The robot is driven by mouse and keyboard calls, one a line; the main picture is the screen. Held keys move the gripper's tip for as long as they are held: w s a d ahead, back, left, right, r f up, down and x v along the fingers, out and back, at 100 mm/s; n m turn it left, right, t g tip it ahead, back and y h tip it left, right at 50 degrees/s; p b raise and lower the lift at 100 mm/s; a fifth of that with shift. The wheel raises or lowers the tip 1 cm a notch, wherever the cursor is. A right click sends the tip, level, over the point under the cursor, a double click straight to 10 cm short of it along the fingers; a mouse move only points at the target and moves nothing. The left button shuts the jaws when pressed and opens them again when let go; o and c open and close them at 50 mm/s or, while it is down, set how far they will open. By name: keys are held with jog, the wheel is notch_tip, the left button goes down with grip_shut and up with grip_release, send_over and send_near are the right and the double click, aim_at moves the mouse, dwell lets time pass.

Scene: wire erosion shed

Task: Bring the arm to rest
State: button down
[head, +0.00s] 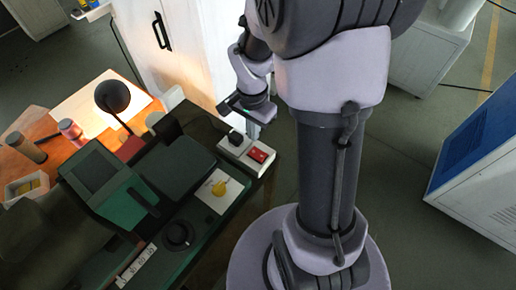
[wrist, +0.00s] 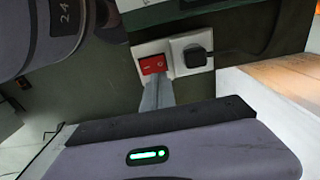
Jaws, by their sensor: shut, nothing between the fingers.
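My arm rises from its base in the middle of the head view and bends over at the top. My gripper (head: 262,127) hangs beside the right rear end of the dark green bench, above the red rocker switch (head: 257,155). In the wrist view my gripper (wrist: 154,84) shows as narrow grey fingers, shut and empty. Their tips appear just below the red switch (wrist: 153,65) in the picture. I cannot tell the exact gap, but the head view suggests they are apart.
A black plug sits in a white socket (wrist: 178,47) next to the switch. The bench (head: 205,228) carries a green-cased device (head: 108,190) and a yellow knob (head: 219,188). A lit desk with a black lamp (head: 113,96), a white cabinet (head: 180,50) and a blue-and-white cabinet (head: 480,150) stand around.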

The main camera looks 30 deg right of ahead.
jog(key=shift+f, duration=0.1)
jog(key=s+a+r+n+t+y+b, duration=0.1)
jog(key=s+a+n+t+b, duration=0.2)
jog(key=a+b, duration=0.4)
jog(key=s+a+r+n+t+y+b, duration=0.1)
jog(key=s+a+r+n+t+b, duration=0.1)
jog(key=s+a+n+b, duration=0.4)
jog(key=shift+s+a+r+n+t+b, duration=0.35)
jog(key=shift+s+a+b, duration=0.45)
jog(key=shift+s+b, duration=0.35)
